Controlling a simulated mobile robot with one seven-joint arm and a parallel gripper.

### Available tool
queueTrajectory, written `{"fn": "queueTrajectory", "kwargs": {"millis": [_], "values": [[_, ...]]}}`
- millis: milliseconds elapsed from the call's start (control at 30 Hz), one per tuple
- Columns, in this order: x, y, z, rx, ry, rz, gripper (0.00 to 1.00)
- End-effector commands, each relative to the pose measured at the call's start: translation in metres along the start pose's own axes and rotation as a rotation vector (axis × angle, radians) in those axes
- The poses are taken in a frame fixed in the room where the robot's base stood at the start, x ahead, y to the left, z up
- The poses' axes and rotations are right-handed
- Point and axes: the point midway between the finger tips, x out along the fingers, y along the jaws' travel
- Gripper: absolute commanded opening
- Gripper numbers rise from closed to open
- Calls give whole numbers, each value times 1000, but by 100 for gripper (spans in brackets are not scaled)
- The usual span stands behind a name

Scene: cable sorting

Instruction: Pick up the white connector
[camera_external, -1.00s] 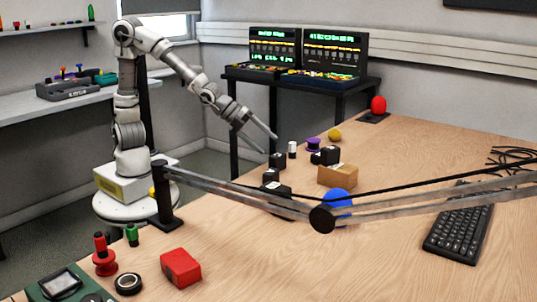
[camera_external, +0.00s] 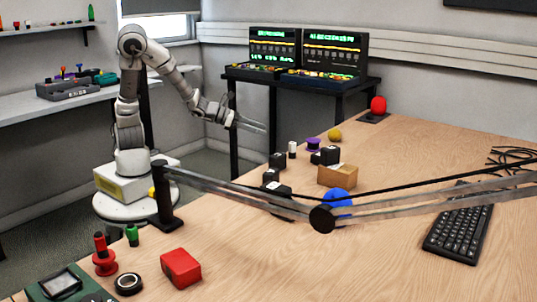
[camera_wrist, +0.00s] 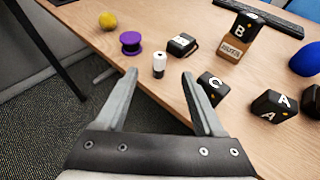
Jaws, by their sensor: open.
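The likely white connector is a small upright white cylinder with a black top (camera_external: 292,150), near the table's far left edge. In the wrist view this white cylinder (camera_wrist: 159,67) shows beyond the space between my fingertips. My gripper (camera_external: 264,128) is open and empty, above and to the left of it in the external view. The wrist view shows both fingers of my gripper (camera_wrist: 159,75) apart, with nothing between them. The cylinder stands clear of the fingers.
A purple spool (camera_wrist: 130,42), a black block (camera_wrist: 182,44) and lettered black cubes (camera_wrist: 213,86) stand close by. A yellow ball (camera_external: 334,134), a cardboard box (camera_external: 338,176) and a blue ball (camera_external: 338,198) are near. A dark bar crosses the table's front.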

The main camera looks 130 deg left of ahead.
Motion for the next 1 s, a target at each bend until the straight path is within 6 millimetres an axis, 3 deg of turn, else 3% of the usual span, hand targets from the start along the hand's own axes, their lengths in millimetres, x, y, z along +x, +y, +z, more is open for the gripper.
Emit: {"fn": "queueTrajectory", "kwargs": {"millis": [267, 700, 1000], "values": [[7, -1, 9, 11, -6, 5, 70], [21, 5, -11, -21, 28, -1, 70], [90, 3, -16, -19, 20, -5, 70]]}}
